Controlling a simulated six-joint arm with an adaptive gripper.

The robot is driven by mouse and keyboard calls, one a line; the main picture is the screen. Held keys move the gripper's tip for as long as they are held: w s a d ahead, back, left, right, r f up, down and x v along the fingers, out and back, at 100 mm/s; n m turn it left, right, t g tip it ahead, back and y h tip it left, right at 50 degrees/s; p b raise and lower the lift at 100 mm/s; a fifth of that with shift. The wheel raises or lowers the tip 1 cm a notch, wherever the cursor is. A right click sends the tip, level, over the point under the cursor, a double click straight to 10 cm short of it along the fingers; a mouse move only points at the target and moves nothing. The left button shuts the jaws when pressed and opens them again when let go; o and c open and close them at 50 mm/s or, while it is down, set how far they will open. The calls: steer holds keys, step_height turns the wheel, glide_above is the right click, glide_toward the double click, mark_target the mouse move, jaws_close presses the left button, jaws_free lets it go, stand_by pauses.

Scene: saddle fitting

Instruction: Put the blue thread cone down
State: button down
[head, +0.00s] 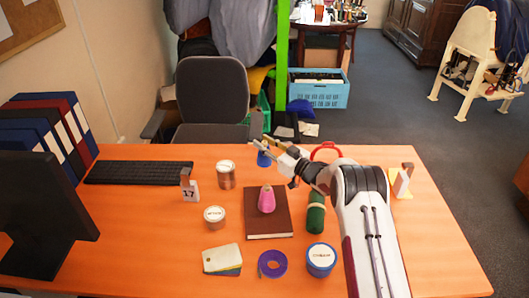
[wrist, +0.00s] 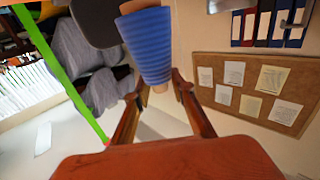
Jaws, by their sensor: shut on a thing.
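The blue thread cone (head: 263,159) is near the far edge of the orange table, at my gripper's tip in the head view. In the wrist view the blue cone (wrist: 149,46) is large and ribbed, with a tan core end showing below it. My gripper (head: 266,147) is shut on the cone; in the wrist view its two brown fingers (wrist: 158,92) reach up to either side of it. The cone looks roughly upright in the head view. I cannot tell whether its base touches the table. The gripper partly hides its top.
A pink cone (head: 267,200) stands on a brown book (head: 268,225). Tins (head: 226,176), a green roll (head: 316,214), purple tape (head: 272,264) and a number card (head: 191,190) lie around it. A keyboard (head: 137,172) is left; a red ring (head: 326,148) is right of the gripper.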

mark_target(264, 155)
steer(key=shift+f, duration=0.1)
steer(key=shift+f, duration=1.75)
steer(key=shift+f, duration=0.6)
steer(key=c, duration=1.7)
jaws_free()
steer(key=shift+s+f, duration=0.1)
steer(key=shift+r, duration=0.65)
step_height(264, 155, up, 7)
steer(key=s+d, duration=0.2)
